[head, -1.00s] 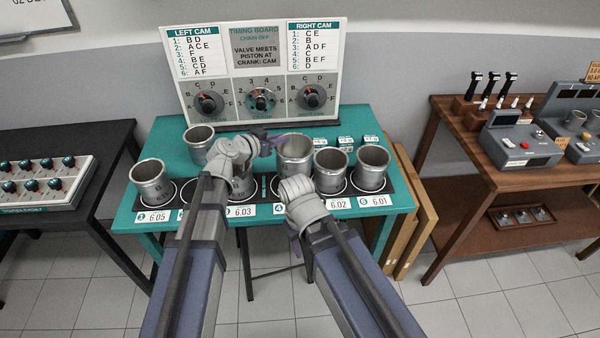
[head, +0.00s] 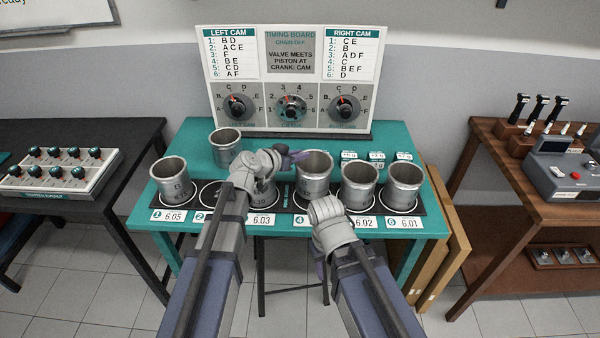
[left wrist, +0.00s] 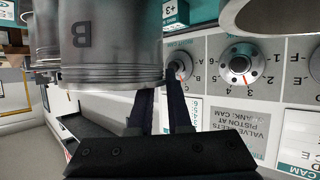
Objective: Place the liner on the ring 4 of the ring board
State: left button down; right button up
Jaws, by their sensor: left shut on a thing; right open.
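A grey metal liner (head: 315,182) is above or at ring 4 of the ring board, behind the "4" label (head: 300,219). Its rim is higher than its neighbours' rims; my right arm partly hides its base, so I cannot tell whether it touches the ring. My left gripper (head: 290,157) is shut at this liner's left side. In the left wrist view, which is upside down, a liner marked B (left wrist: 110,45) shows beside the finger pads (left wrist: 164,95). My right gripper (head: 320,262) is open, low in front of the board's edge, with its fingers partly hidden.
Liners stand at ring 1 (head: 170,180), ring 3 (head: 265,192), ring 5 (head: 359,185) and ring 6 (head: 403,185). Another liner (head: 228,150) stands behind the board at left. Ring 2 (head: 209,192) looks empty. The timing board (head: 290,60) rises behind.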

aim_at(299, 164)
pick_arm(q)
notch_tip(299, 164, down, 4)
jog(key=b, duration=0.3)
jog(key=shift+r+b, duration=0.1)
jog(key=shift+b, duration=0.3)
jog(key=shift+r, duration=0.1)
jog(key=c, duration=0.8)
grip_release()
jog(key=shift+c, duration=0.2)
